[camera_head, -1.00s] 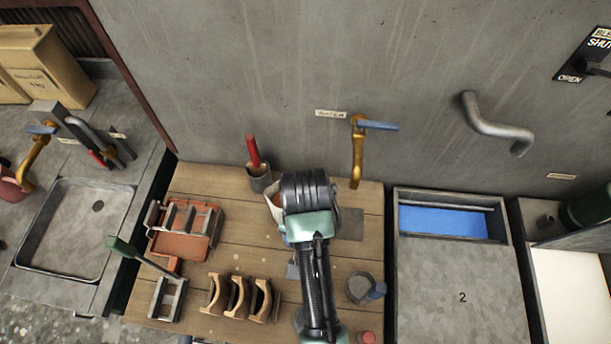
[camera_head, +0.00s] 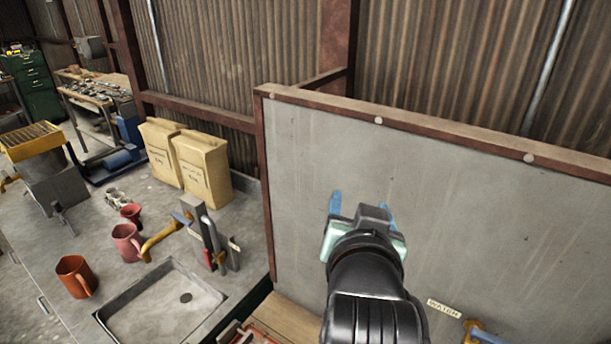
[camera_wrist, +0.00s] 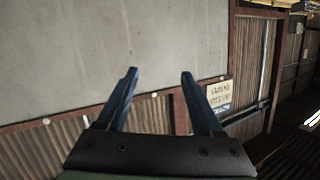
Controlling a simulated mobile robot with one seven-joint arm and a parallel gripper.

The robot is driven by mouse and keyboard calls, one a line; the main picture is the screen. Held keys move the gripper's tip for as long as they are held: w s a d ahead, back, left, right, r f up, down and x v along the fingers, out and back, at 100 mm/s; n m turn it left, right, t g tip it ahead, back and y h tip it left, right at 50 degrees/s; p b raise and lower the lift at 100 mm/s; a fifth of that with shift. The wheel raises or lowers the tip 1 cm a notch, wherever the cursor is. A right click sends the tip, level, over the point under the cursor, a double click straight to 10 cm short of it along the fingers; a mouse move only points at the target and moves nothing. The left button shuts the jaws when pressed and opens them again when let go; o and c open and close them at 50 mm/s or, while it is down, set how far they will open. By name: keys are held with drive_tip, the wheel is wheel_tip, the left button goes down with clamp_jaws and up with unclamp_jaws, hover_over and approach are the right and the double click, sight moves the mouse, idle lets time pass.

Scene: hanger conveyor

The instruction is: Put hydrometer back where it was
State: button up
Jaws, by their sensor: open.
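My gripper (camera_head: 361,205) is raised in front of the grey wall panel (camera_head: 470,200), its two blue fingers apart. In the wrist view my gripper (camera_wrist: 159,74) is open, with nothing between its fingers. I cannot make out a hydrometer in either current view. Only a corner of the wooden bench (camera_head: 285,318) shows at the bottom of the head view; the rest of its top is out of frame or hidden by my arm.
A grey counter on the left holds a sink (camera_head: 150,330), an orange mug (camera_head: 75,277), a pink mug (camera_head: 127,242), a small red funnel-like cup (camera_head: 131,214) and paper bags (camera_head: 203,165). A brass tap (camera_head: 165,235) overhangs the sink. A "WATER" label (camera_head: 443,308) is low on the panel.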

drive_tip(key=s+a+r+n+t, duration=0.1)
drive_tip(key=s+r+t, duration=0.3)
drive_tip(key=r, duration=0.6)
drive_tip(key=s+a+r+n+t+y, duration=0.1)
drive_tip(key=s+a+r+t, duration=0.3)
drive_tip(key=r, duration=0.6)
drive_tip(key=s+a+r+n+t+y, duration=0.1)
drive_tip(key=s+r+t, duration=0.3)
drive_tip(key=r, duration=0.7)
drive_tip(key=shift+s+a+n+t, duration=0.3)
drive_tip(key=shift+s+a+n, duration=0.2)
drive_tip(key=shift+s+a, duration=0.4)
drive_tip(key=shift+s+d+f, duration=0.1)
